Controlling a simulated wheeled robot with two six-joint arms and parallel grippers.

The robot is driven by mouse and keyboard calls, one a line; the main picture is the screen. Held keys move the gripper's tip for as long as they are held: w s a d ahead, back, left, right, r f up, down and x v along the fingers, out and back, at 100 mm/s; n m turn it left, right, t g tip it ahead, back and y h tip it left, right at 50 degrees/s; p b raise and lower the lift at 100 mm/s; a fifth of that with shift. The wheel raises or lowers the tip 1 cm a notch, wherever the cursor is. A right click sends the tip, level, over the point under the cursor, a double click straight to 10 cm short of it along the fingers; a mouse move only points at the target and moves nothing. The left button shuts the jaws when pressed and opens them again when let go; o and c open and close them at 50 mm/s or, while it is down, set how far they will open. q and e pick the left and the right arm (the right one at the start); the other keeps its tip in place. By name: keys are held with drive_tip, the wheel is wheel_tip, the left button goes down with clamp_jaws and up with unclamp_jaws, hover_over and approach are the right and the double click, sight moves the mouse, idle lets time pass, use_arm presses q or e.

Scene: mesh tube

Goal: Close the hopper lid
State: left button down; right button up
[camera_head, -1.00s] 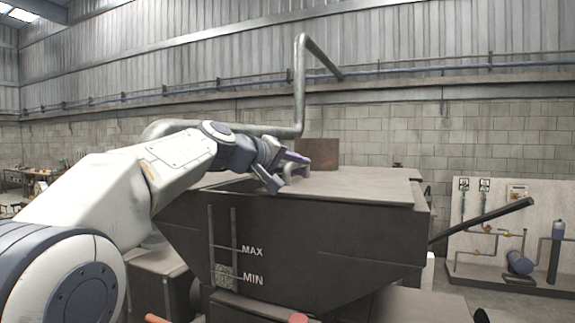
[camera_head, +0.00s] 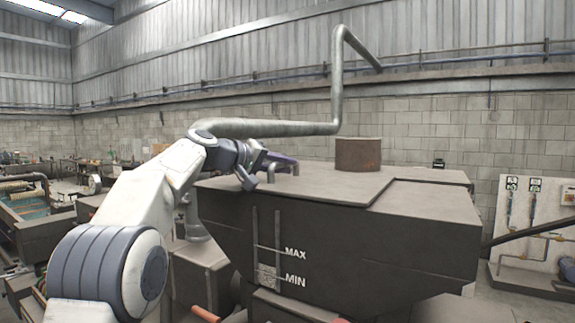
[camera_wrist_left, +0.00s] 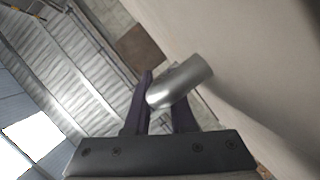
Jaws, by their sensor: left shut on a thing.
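The dark hopper (camera_head: 390,250), marked MAX and MIN, stands in the middle of the head view. Its flat lid (camera_head: 320,187) lies level on top, with its right edge left of the hopper's right end. A flat top section (camera_head: 430,203) shows to the right of that edge. My left gripper (camera_head: 272,168) is at the lid's left part, shut on the lid's handle. In the left wrist view a silver handle bar (camera_wrist_left: 185,82) passes between the purple fingers (camera_wrist_left: 158,105). The hopper's far left side is partly hidden by my left arm. My right gripper is out of view.
A brown cylinder (camera_head: 358,154) stands at the back of the hopper top. A bent grey pipe (camera_head: 338,95) rises behind it. A pipe panel (camera_head: 535,225) stands at the right, and a workbench area (camera_head: 40,210) at the left.

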use_arm(q)
drive_tip(key=shift+w+a, duration=0.15)
drive_tip(key=shift+a, duration=0.1)
drive_tip(key=c, duration=1)
unclamp_jaws()
drive_tip(key=shift+c, duration=0.2)
drive_tip(key=shift+a, duration=0.15)
drive_tip(key=shift+s, duration=0.2)
drive_tip(key=b+v, duration=0.4)
drive_tip(key=v, duration=0.5)
drive_tip(key=shift+s+a, duration=0.2)
drive_tip(key=shift+s+a+r, duration=0.15)
drive_tip(key=shift+s, duration=0.05)
